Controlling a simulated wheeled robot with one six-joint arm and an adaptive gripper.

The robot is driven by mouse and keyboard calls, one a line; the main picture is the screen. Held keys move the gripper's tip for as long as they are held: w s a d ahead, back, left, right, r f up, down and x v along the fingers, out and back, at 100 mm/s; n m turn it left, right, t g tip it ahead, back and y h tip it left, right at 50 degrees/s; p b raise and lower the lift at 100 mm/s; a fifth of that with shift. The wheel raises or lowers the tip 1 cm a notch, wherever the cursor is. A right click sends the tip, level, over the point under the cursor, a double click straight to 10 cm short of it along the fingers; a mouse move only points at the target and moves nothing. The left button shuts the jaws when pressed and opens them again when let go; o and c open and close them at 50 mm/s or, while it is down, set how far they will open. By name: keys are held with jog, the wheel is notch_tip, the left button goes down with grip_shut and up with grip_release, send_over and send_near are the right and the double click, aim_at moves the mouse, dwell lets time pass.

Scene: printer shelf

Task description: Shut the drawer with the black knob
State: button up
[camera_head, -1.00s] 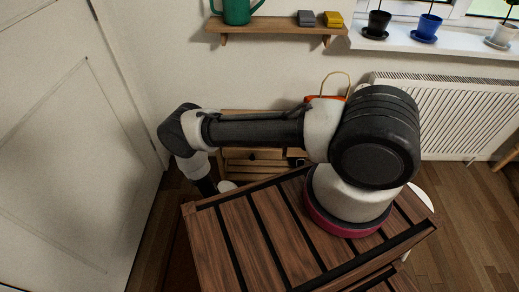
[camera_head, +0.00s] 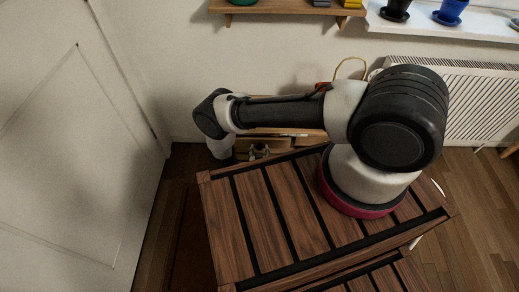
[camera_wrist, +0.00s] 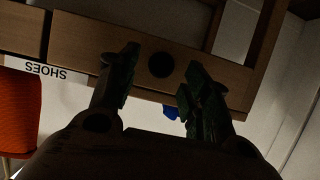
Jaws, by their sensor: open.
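The wooden drawer front (camera_wrist: 80,42) with a round black knob (camera_wrist: 160,64) fills the upper part of the wrist view, tilted in the picture. My gripper (camera_wrist: 158,68) is open and empty, its two dark fingers on either side of the knob in the picture. I cannot tell whether they touch the drawer. How far the drawer stands out is unclear. In the head view my arm hides most of the wooden drawer unit (camera_head: 309,135) by the wall.
A SHOES label (camera_wrist: 47,68), upside down, and an orange thing (camera_wrist: 18,110) show at left in the wrist view. A small blue thing (camera_wrist: 170,112) shows below the knob. The head view shows a wall shelf (camera_head: 285,8), a radiator (camera_head: 480,95) and a door (camera_head: 75,150).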

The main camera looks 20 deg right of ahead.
aim_at(259, 146)
jog(key=shift+x, duration=1.25)
jog(key=shift+c, duration=0.2)
grip_shut()
jog(key=shift+w+d, duration=0.15)
jog(key=shift+w, duration=0.4)
jog(key=shift+w+d, duration=0.15)
jog(key=shift+w, duration=0.45)
jog(key=shift+o, duration=0.2)
grip_release()
jog(key=shift+w, duration=0.1)
jog(key=v, duration=1.2)
